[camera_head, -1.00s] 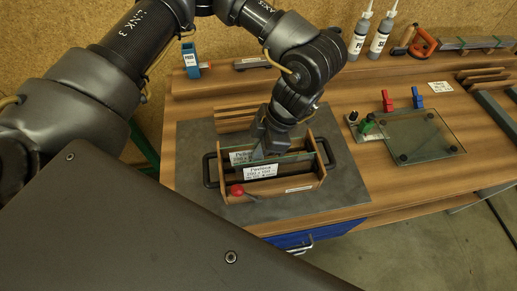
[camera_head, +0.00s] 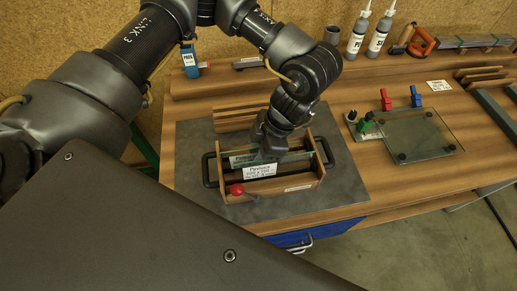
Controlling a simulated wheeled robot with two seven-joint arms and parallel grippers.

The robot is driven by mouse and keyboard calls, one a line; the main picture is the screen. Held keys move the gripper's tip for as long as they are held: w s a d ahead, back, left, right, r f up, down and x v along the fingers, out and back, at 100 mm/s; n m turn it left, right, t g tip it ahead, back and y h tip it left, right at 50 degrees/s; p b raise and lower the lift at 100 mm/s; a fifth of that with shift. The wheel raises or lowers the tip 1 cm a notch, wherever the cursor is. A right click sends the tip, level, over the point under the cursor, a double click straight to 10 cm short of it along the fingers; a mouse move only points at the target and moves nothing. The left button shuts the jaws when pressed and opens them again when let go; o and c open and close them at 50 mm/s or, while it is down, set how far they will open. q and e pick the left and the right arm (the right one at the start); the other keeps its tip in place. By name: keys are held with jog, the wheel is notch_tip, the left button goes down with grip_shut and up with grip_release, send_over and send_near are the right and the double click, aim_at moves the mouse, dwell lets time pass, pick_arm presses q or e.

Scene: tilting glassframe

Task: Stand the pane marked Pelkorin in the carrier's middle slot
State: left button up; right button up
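The wooden carrier (camera_head: 308,181) stands on the grey mat, with a black handle at each end. My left gripper (camera_head: 269,154) points down into it from above. It appears shut on the top edge of the glass pane (camera_head: 296,156) behind, whose white label (camera_head: 240,161) seems to start with "Pel"; the rest is hidden. That pane is upright, partly down inside the carrier; its lower edge and exact slot are hidden. In front of it a second white label (camera_head: 260,171), beginning with "P", shows on the front pane. The fingertips are mostly hidden. My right gripper is not in view.
A red knob (camera_head: 236,189) sits at the carrier's front left. At right a glass sheet (camera_head: 420,132) lies on dark pads, with red (camera_head: 386,99) and blue (camera_head: 416,96) clamps behind it. Bottles (camera_head: 357,36) stand at the back. The grey mat (camera_head: 345,190) is clear around the carrier.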

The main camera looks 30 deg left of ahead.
pick_arm(q)
jog(key=shift+r, duration=0.3)
jog(key=b+v, duration=0.3)
jog(key=v, duration=0.8)
jog(key=shift+w+d+r, duration=0.1)
jog(key=shift+d+r, duration=0.05)
jog(key=shift+r, duration=0.25)
jog(key=shift+f, duration=0.1)
